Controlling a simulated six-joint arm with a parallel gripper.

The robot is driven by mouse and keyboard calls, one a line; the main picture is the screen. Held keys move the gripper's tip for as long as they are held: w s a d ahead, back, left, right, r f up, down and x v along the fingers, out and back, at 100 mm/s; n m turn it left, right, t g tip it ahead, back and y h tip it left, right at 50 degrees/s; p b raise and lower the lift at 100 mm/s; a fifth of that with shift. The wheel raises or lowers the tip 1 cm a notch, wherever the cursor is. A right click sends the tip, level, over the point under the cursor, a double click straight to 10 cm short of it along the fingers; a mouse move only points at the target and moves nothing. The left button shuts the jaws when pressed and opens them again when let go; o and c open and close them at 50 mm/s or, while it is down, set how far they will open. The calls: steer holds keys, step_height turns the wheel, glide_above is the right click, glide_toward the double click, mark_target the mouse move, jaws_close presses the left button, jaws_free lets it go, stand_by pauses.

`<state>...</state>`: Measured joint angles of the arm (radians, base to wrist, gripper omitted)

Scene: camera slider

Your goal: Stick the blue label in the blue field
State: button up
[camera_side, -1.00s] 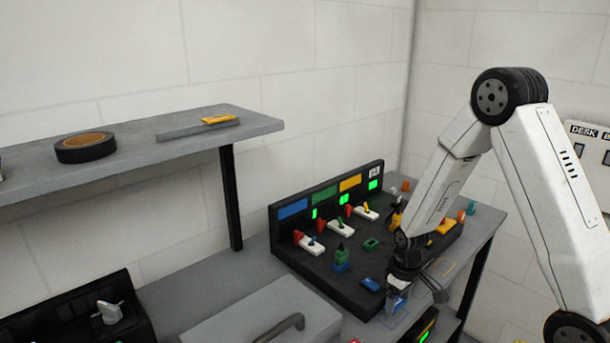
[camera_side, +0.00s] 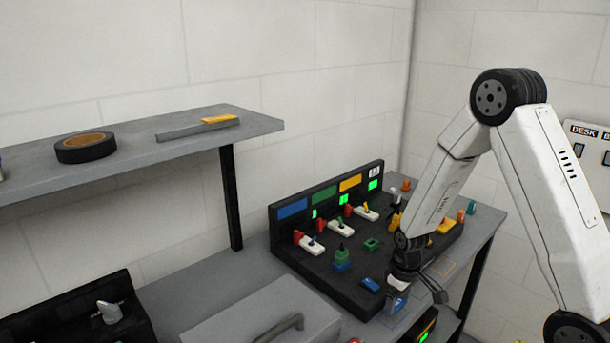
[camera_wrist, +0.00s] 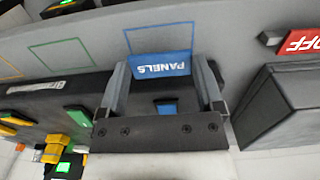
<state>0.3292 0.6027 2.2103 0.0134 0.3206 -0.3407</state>
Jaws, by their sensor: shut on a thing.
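The blue label (camera_wrist: 160,64), with white PANELS lettering upside down in the wrist view, is between the two fingers of my gripper (camera_wrist: 162,78), which is shut on it. The blue field (camera_wrist: 158,26) is a thin blue outline on the grey desk surface. The label overlaps the field's lower part in the wrist view; whether it touches the surface I cannot tell. In the side view my gripper (camera_side: 408,290) is low at the desk's front edge, with the label (camera_side: 397,304) below it, near the black panel's front corner.
A green outline (camera_wrist: 62,55) and a yellow outline (camera_wrist: 8,66) lie beside the blue field. A black box (camera_wrist: 290,100) with a red OFF label (camera_wrist: 300,40) is close on the right in the wrist view. The black switch panel (camera_side: 325,275) stands beside my gripper.

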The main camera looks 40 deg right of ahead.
mark_target(397, 305)
steer(key=shift+f, duration=0.25)
steer(key=shift+f, duration=0.7)
steer(key=shift+f, duration=0.8)
stand_by(0.8)
stand_by(0.6)
steer(key=o, duration=0.9)
steer(key=shift+r, duration=0.15)
steer(key=shift+r, duration=3.75)
